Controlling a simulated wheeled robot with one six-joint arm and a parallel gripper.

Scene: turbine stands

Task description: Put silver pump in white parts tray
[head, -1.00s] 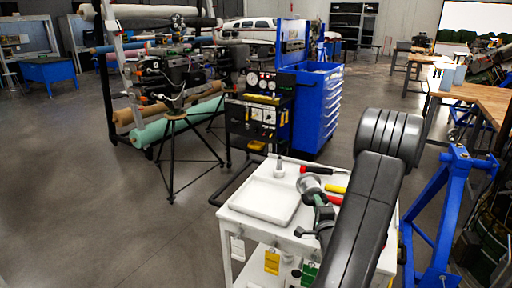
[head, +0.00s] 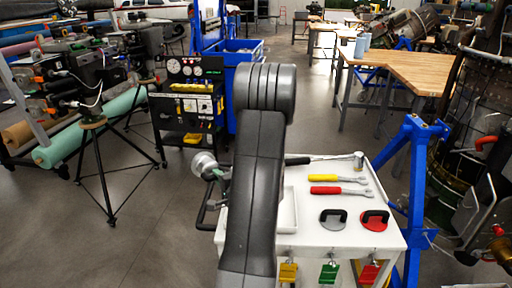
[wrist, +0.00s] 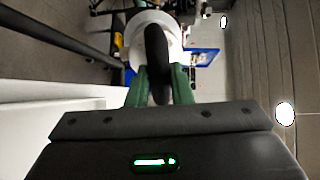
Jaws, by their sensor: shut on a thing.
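The silver pump (head: 203,162) is a round pale disc with a dark handle. My gripper (head: 216,173) is shut on it and holds it up near the cart's left edge, left of my arm in the head view. The wrist view shows its pale disc (wrist: 170,22) and dark handle (wrist: 157,58) between the green fingers of my gripper (wrist: 160,88). The white parts tray (head: 289,212) lies on the cart, mostly hidden behind my arm. Its right rim shows.
The white cart (head: 320,236) also carries a yellow wrench (head: 335,179), a red wrench (head: 338,190), a dark-handled hammer (head: 340,158), a black suction cup (head: 333,219) and a red one (head: 375,220). A blue stand (head: 417,185) is close at right.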

